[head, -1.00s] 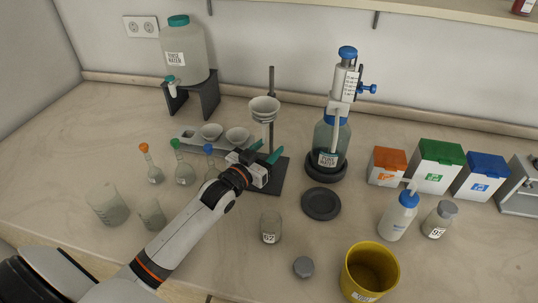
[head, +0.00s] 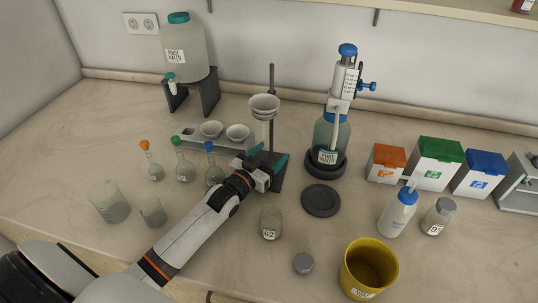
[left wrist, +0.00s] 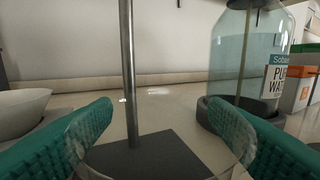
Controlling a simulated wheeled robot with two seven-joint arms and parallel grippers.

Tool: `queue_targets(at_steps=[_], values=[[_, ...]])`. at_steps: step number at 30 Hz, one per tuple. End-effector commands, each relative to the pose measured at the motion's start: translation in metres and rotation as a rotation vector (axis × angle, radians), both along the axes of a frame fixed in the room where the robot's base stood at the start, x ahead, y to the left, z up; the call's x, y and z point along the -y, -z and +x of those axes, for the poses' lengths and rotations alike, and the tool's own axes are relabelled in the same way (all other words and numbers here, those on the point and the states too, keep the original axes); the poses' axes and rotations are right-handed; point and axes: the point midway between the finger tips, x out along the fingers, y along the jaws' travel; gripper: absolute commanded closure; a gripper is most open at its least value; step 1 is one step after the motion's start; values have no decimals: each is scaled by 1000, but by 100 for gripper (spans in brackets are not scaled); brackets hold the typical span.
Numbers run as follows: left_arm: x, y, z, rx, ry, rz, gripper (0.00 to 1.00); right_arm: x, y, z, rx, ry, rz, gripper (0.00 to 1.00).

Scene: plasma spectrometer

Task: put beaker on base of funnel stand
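The funnel stand has a dark flat base (head: 279,183), an upright rod (head: 271,80) and white funnels (head: 264,106). My left gripper (head: 268,157) is over the base, near the rod. In the left wrist view, the clear rim of a glass beaker (left wrist: 160,177) spans the space between the teal fingers, which press on its sides. The dark base (left wrist: 150,155) and the rod (left wrist: 129,70) show just beyond it. The beaker's bottom is hidden, so I cannot tell whether it touches the base. My right gripper is not in view.
The dispenser bottle (head: 328,140) stands right of the stand, with a dark round plate (head: 321,200) before it. Dishes on a tray (head: 187,133) and stoppered flasks (head: 184,172) are left. A jar (head: 270,224) stands in front. Two other beakers (head: 108,203) stand at left.

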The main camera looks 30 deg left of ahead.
Motion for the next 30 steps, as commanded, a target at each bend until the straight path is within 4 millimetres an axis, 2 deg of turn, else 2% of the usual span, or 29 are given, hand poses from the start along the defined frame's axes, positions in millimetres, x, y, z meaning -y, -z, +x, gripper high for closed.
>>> queue_targets(at_steps=[7,10,24,30], values=[[0,-3,0,1,0,0,32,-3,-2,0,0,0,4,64],[-1,-2,-8,0,0,0,32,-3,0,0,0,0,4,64],[-13,-1,-95,-3,0,0,32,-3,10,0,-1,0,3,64],[-16,-2,-115,0,0,-1,32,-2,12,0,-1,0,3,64]])
